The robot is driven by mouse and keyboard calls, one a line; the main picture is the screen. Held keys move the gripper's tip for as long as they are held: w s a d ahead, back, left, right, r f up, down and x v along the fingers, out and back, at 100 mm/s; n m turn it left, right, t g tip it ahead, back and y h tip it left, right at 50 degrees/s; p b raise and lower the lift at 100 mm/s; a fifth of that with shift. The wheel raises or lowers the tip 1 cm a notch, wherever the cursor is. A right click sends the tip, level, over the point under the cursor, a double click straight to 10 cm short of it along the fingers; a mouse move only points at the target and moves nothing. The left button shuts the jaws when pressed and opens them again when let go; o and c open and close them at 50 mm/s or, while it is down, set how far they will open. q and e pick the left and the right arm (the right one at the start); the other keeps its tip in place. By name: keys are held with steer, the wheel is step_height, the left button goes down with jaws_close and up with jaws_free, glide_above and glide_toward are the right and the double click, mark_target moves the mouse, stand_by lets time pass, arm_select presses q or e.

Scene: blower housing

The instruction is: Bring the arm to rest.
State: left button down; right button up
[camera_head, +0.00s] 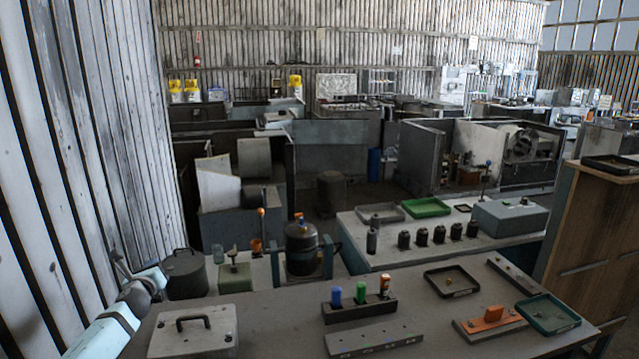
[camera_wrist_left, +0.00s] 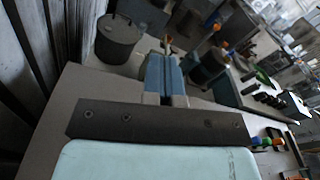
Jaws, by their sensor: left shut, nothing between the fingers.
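My left arm (camera_head: 104,334) comes in low at the left edge, with pale blue links, beside the ribbed metal wall. My left gripper (camera_head: 154,276) is small and partly hidden at the arm's far end, near a dark lidded pot (camera_head: 187,277). In the left wrist view the two blue fingers (camera_wrist_left: 165,80) are together with nothing between them. They point away over the bench, and the pot (camera_wrist_left: 119,38) stands ahead and to their left. My right gripper is in neither view.
The grey bench (camera_head: 270,315) holds a plate with a black handle (camera_head: 193,331), a block with coloured pegs (camera_head: 360,307), a drilled bar (camera_head: 373,339), a black tray (camera_head: 451,282) and a green tray (camera_head: 547,315). The ribbed wall (camera_head: 75,150) closes off the left.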

arm_select(q)
steer(key=s+a+r+n+t+y, duration=0.2)
steer(key=s+r+n, duration=0.2)
steer(key=r, duration=0.7)
steer(key=s+d+f+n+g+h, duration=0.1)
steer(key=s+d+f+n+h, duration=0.1)
steer(key=s+d+f+n, duration=0.5)
steer(key=s+d+f+n+g+h, duration=0.2)
steer(key=s+d+f+n, duration=0.2)
steer(key=s+f+n, duration=0.5)
steer(key=s+d+f+n+g+h, duration=0.1)
steer(key=s+d+f+n+h, duration=0.15)
steer(key=d+f+n, duration=0.6)
steer(key=s+d+f+g, duration=0.1)
steer(key=s+d+f, duration=0.1)
steer(key=s, duration=0.8)
steer(key=s+d+f+g+h, duration=0.1)
steer(key=s+d+f, duration=0.1)
steer(key=s+f, duration=0.3)
steer(key=s+d+f+g, duration=0.2)
steer(key=s+d+f, duration=0.1)
steer(key=s, duration=1.1)
steer(key=shift+s+f+m, duration=0.3)
steer(key=shift+f+m, duration=0.05)
steer(key=shift+f, duration=0.15)
steer(key=shift+h, duration=0.25)
